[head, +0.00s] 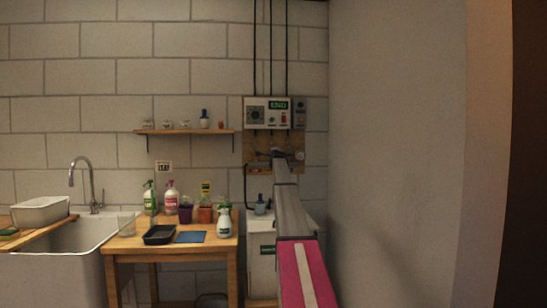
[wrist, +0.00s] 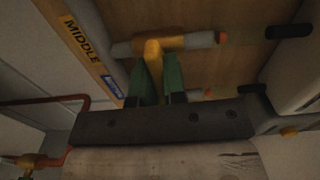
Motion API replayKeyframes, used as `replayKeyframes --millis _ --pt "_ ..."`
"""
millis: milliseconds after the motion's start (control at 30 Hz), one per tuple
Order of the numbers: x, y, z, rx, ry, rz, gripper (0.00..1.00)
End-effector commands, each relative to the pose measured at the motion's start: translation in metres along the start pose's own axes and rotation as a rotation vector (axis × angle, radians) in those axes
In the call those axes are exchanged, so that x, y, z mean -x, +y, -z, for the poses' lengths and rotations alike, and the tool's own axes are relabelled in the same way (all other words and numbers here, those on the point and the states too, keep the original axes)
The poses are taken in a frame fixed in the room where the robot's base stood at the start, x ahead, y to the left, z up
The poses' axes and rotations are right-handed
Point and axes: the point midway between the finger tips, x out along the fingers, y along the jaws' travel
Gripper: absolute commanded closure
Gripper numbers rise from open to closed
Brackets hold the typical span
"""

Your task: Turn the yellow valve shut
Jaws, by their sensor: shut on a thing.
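The yellow valve (wrist: 172,43) shows in the wrist view, set on a grey pipe (wrist: 203,39) against a wooden board (wrist: 225,75). Its yellow lever points down in the picture, toward my gripper. My gripper (wrist: 157,75) has two green fingers, one on each side of the lever, and is shut on it. The lever's lower end is hidden between the fingers. In the head view my arm reaches to the wooden board (head: 254,159) on the back wall, and it hides the gripper and valve there.
A white control box (head: 267,113) hangs just above the board. A wooden table (head: 180,242) with bottles, pots and a black tray (head: 159,234) stands left of my arm, and a sink (head: 60,255) is further left. A plain wall (head: 395,150) is close on the right.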

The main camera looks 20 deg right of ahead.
Motion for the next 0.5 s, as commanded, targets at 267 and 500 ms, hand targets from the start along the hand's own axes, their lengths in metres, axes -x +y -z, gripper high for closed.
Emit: replayKeyframes --millis 267,500 --pt "0.0004 0.0009 0.0006 -0.045 0.000 -0.001 1.00" --pt "0.0003 0.0010 0.0006 -0.048 0.000 -0.001 1.00"
